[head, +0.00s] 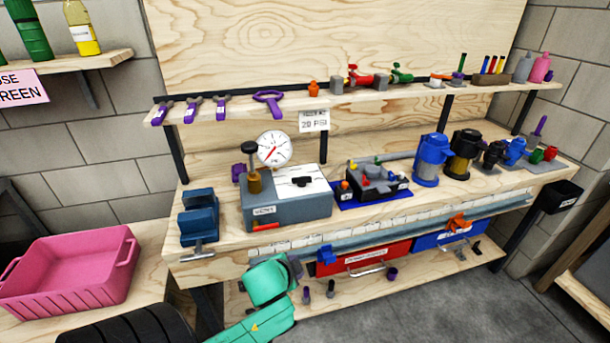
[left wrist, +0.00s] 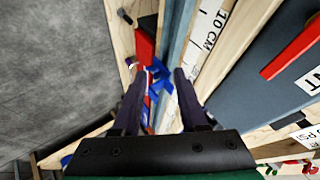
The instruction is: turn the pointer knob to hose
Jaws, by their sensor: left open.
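The black pointer knob (head: 300,181) sits on the white plate on top of the grey test box (head: 290,212), on the workbench. The plate's markings are too small to read, so I cannot tell where the knob points. My left gripper (head: 294,266) is in front of the bench edge, below and apart from the box. In the left wrist view its two dark fingers (left wrist: 158,78) are spread and empty. The box's front, with a red lever (left wrist: 292,47), shows at the right there; the knob does not. My right gripper is not in view.
A dial gauge (head: 274,149) and brass cylinder (head: 254,182) stand at the box's left rear. A blue vise (head: 198,217) is to its left, a black valve block (head: 372,182) to its right. A shelf (head: 350,101) overhangs behind. A red drawer (head: 363,258) is under the bench.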

